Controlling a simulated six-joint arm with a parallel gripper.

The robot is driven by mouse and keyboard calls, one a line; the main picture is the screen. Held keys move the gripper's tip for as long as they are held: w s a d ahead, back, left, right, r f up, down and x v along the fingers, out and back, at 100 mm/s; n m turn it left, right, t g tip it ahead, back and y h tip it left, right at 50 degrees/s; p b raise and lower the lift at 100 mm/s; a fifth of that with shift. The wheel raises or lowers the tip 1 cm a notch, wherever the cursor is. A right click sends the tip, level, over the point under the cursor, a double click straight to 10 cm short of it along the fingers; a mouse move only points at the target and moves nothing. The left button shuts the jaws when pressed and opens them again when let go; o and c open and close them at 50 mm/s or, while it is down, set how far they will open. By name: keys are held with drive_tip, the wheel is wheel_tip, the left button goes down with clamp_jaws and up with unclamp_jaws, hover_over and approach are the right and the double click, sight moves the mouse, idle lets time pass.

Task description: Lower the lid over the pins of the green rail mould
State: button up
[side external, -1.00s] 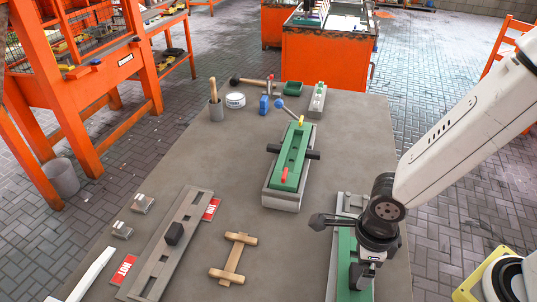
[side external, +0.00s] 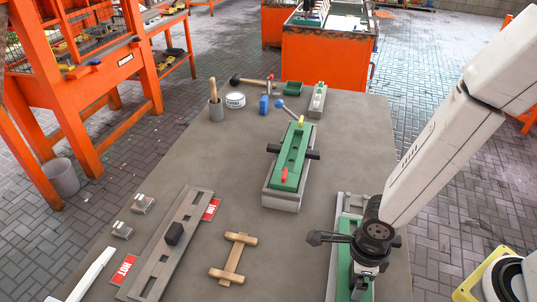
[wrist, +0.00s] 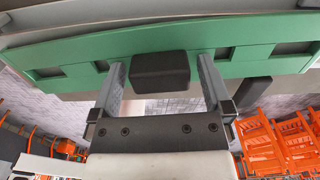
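The green rail mould (side external: 291,157) lies in a grey base near the table's middle, with a red pin (side external: 284,174) and a yellow pin at its ends. A green slotted lid (side external: 344,262) lies at the right front in a grey holder (side external: 332,258). My gripper (side external: 360,288) is low over this lid. In the wrist view, the gripper's fingers (wrist: 161,66) stand on both sides of the lid's black block handle (wrist: 161,71), with a narrow gap on each side. The lid (wrist: 72,61) spans the wrist view. The fingertips are largely hidden in the side view.
A grey slotted plate (side external: 187,214) with a black knob lies at the left beside red HOT labels (side external: 123,270). A wooden piece (side external: 233,258) lies at front centre. A cup (side external: 216,111), tub and blue block stand at the back. The table between wooden piece and mould is clear.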

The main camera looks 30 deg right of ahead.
clamp_jaws()
drive_tip(key=shift+r, duration=0.2)
drive_tip(key=shift+r, duration=2.55)
drive_tip(key=shift+w, duration=0.1)
